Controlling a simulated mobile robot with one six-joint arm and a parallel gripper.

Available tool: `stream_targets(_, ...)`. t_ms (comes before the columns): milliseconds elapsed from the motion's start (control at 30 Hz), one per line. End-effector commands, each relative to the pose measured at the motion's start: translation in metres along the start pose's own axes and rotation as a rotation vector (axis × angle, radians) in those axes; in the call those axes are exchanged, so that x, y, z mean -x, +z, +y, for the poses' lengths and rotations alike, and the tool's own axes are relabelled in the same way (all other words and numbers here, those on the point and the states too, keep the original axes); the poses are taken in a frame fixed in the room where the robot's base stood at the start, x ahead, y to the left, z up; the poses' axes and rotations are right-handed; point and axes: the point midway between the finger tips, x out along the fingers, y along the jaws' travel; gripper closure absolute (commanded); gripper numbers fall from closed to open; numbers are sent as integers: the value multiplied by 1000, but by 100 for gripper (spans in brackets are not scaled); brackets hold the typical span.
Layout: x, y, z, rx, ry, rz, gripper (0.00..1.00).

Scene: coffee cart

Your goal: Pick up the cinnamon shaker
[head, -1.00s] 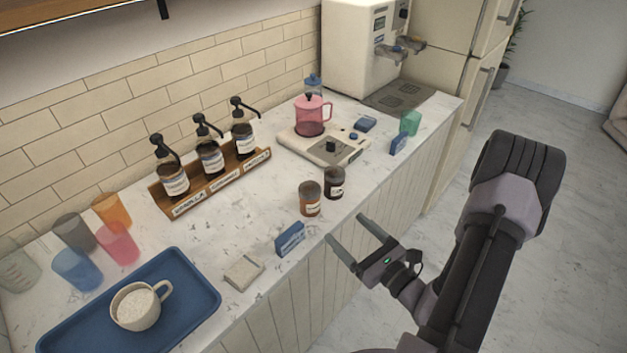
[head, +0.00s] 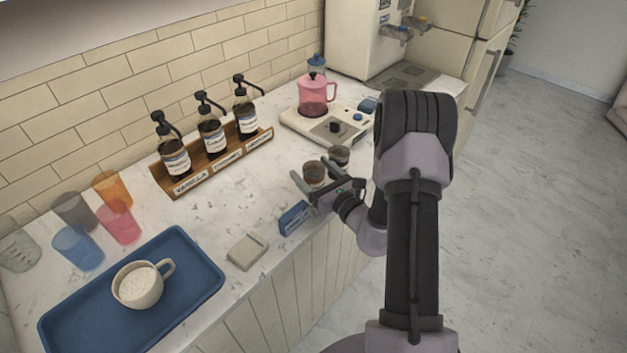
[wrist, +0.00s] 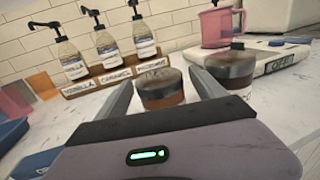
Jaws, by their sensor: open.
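Two small shaker jars with dark lids stand side by side on the counter. The nearer one, with orange-brown contents (head: 314,172), also shows in the wrist view (wrist: 162,90). The other, darker jar (head: 339,155) stands just behind and to its right, and shows in the wrist view (wrist: 236,72) beyond the right finger. I cannot read which label says cinnamon. My gripper (head: 311,178) is open, its fingers on either side of the nearer jar, as the wrist view (wrist: 160,82) shows. I cannot tell if either finger touches it. My gripper partly hides its lower part.
A blue box (head: 293,218) and a beige pad (head: 247,251) lie left of my gripper near the counter edge. A scale (head: 300,122) with a pink pitcher (head: 318,92) stands behind the jars. A syrup rack (head: 222,163) stands back left. A blue tray (head: 200,291) holds a mug.

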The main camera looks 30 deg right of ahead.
Motion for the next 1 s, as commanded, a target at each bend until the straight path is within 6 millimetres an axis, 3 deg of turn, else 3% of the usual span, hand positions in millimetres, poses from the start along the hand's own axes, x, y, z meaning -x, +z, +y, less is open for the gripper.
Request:
stream_targets(167, 0, 0, 0, 0, 0, 0, 20)
stream_targets(533, 0, 0, 0, 1, 0, 0, 91)
stream_targets(767, 0, 4, 0, 1, 0, 0, 92)
stream_targets(1000, 0, 66, 0, 3, 0, -3, 92)
